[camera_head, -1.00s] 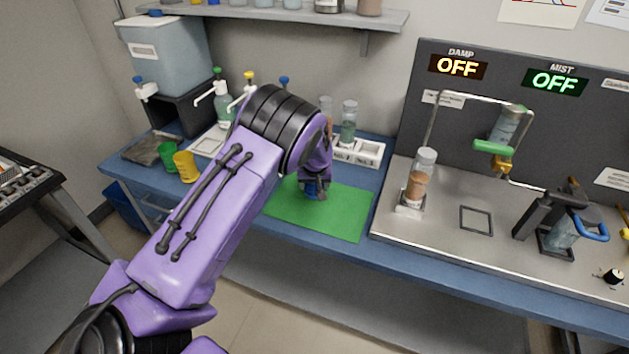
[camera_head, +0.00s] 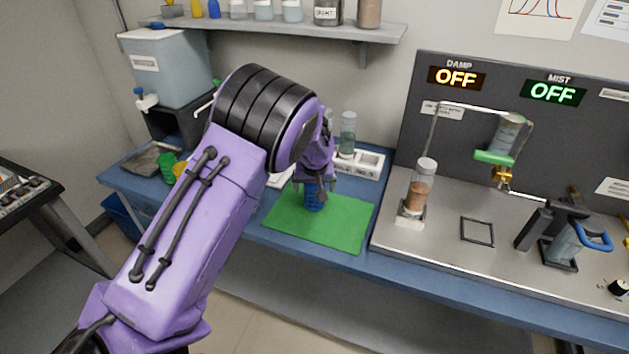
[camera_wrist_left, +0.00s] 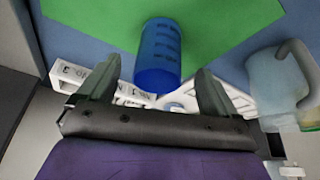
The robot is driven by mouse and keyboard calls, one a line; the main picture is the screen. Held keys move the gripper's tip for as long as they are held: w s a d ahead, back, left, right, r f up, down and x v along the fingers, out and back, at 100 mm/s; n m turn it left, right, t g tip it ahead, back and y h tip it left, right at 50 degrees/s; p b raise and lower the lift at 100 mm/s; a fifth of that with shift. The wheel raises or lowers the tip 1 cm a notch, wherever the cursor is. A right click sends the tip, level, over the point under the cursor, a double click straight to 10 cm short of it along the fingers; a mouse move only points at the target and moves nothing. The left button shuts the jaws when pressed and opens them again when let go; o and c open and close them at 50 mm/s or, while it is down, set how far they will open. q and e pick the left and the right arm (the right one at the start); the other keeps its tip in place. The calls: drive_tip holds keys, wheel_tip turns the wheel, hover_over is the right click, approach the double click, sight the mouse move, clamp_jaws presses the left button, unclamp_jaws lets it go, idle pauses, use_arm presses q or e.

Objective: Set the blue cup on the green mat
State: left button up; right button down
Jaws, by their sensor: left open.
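The blue cup (camera_head: 314,199) stands upright on the green mat (camera_head: 340,226), on the bench below my left gripper. In the left wrist view the blue cup (camera_wrist_left: 158,55) shows with the green mat (camera_wrist_left: 215,22) around and behind it. My left gripper (camera_head: 316,180) is open; in the left wrist view its two fingers (camera_wrist_left: 155,88) are on either side of the cup's near end, with gaps visible between fingers and cup. The arm hides part of the mat's back left. My right gripper does not show.
A white rack (camera_head: 362,163) with a tube (camera_head: 348,134) stands behind the mat. A green cup (camera_head: 168,166) and a yellow cup (camera_head: 181,170) stand to the left, partly behind my arm. A metal station with a tube (camera_head: 421,185) is to the right. The mat's front right is clear.

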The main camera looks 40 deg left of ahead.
use_arm(q)
drive_tip(key=v, duration=0.5)
drive_tip(key=shift+r, duration=0.2)
